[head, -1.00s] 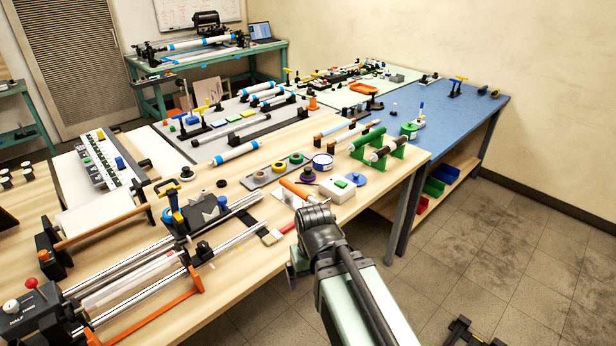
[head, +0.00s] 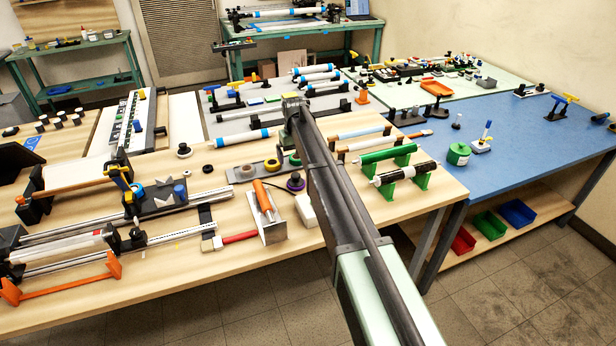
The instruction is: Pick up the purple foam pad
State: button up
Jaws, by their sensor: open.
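I cannot make out a purple foam pad for certain. My arm reaches from the bottom right to the grey mat's front. My gripper's fingers are hidden beyond the arm's end.
Tape rolls on a grey tray (head: 240,176), an orange-handled tool on a metal stand (head: 272,228) and a white box (head: 305,208) lie left of my arm. Green stands with rollers (head: 418,182) are right of it. The blue bench (head: 540,150) at right has clear room.

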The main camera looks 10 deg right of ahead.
aim_at(296, 175)
jog(key=shift+s+a, duration=0.1)
jog(key=f+b, duration=0.6)
jog(key=shift+s+a, duration=0.1)
jog(key=shift+a, duration=0.2)
jog(key=shift+r, duration=0.1)
jog(key=f+b, duration=0.5)
jog(key=shift+d+f, duration=0.2)
jog(key=shift+d, duration=0.05)
jog(key=shift+s+r, duration=0.1)
jog(key=shift+r, duration=0.15)
jog(key=shift+c, duration=0.3)
jog(key=c, duration=1)
jog(key=shift+o, duration=0.2)
jog(key=shift+r, duration=0.1)
notch_tip(296, 175, up, 20)
jog(key=p, duration=2)
